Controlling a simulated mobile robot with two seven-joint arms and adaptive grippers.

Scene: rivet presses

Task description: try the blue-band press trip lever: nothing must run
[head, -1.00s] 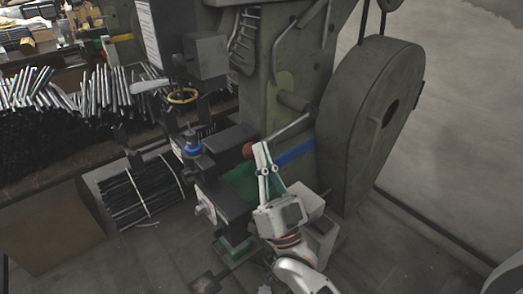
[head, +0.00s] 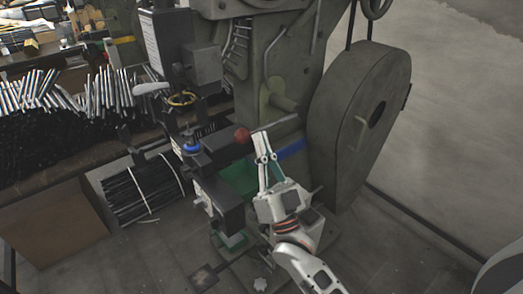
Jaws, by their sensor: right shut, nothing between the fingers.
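The trip lever is a grey rod (head: 275,123) with a red ball knob (head: 242,135) at its left end. It sticks out to the left from the grey-green press (head: 293,60), sloping slightly down toward the ball. A blue band (head: 292,148) runs across the press body just below the lever. My right gripper (head: 260,137) is shut and empty. Its fingertips point up just right of the ball, at the underside of the rod; whether they touch it I cannot tell. The large flywheel guard (head: 350,135) looks still. My left gripper is not in view.
A green tray (head: 238,176) sits under the lever, left of my right gripper. A bound bundle of dark rods (head: 143,190) lies on the floor at left. A bench with piles of metal rods (head: 85,125) stands behind it.

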